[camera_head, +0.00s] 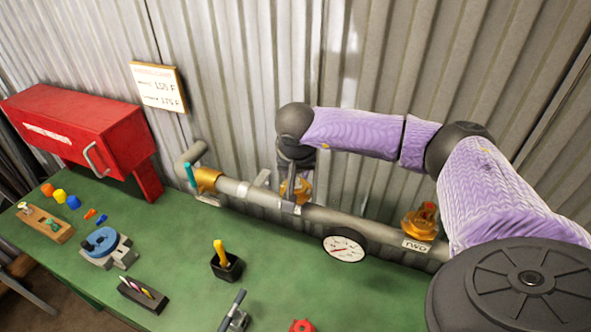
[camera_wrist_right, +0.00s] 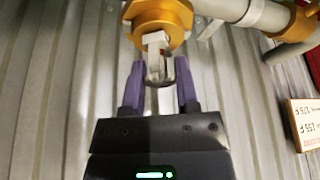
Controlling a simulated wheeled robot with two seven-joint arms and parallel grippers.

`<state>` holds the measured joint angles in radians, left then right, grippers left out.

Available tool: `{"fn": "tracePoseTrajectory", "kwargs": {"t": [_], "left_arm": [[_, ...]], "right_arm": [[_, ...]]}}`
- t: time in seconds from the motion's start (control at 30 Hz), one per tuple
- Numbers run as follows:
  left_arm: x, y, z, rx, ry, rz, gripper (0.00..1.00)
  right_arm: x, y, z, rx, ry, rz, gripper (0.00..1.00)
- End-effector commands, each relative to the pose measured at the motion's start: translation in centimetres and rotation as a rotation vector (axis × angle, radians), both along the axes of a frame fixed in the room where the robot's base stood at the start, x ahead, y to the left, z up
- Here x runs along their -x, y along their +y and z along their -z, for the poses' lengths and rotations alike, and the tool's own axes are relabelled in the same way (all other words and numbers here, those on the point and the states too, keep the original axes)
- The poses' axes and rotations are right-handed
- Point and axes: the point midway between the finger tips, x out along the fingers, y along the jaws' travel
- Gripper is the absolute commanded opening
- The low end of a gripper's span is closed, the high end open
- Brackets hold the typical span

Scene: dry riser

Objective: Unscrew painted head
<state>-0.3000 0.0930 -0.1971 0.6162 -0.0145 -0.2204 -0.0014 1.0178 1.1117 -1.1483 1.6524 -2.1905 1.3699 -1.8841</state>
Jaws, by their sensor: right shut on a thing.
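My right gripper (camera_head: 291,172) is over the middle of the pipe (camera_head: 328,216). In the right wrist view, its purple fingers (camera_wrist_right: 159,82) are on either side of a small pale sprinkler head (camera_wrist_right: 157,60), shut on it. The head sits against a brass fitting (camera_wrist_right: 160,17); whether it is still threaded in cannot be told. In the head view, that brass fitting (camera_head: 300,190) is partly hidden by the gripper, and the head is hidden. Another brass fitting (camera_head: 420,224) with a red top stands on the pipe to the right, above a tag. My left gripper is not in view.
A gauge (camera_head: 344,246) hangs on the pipe. Corrugated wall is close behind.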

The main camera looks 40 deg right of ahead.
Motion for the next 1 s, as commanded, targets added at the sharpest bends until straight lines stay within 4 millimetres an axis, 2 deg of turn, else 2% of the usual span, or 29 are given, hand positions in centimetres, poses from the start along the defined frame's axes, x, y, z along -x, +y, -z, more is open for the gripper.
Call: {"fn": "tracePoseTrajectory", "kwargs": {"t": [0.17, 0.33, 0.43, 0.67, 0.7, 0.87, 1.0], "left_arm": [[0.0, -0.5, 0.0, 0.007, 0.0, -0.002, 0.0], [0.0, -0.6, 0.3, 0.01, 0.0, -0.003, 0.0], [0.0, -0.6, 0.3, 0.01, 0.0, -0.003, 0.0], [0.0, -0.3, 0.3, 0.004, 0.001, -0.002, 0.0], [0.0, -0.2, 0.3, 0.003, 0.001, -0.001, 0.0], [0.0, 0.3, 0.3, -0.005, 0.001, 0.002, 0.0], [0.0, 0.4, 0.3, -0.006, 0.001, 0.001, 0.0]], "right_arm": [[0.0, 0.0, 0.0, 0.0, -0.001, -0.008, 0.0], [0.1, -0.2, 0.0, 0.001, -0.001, -0.336, 0.0], [0.0, -0.2, -0.1, 0.001, -0.002, -0.467, 0.0], [0.0, -0.1, -0.1, 0.001, -0.002, -0.495, 0.0], [0.0, -0.1, -0.1, 0.001, -0.002, -0.495, 0.47], [0.0, -0.1, -0.1, 0.0, -0.001, -0.494, 0.79], [0.0, -0.1, -0.1, 0.0, 0.0, -0.494, 0.79]]}}
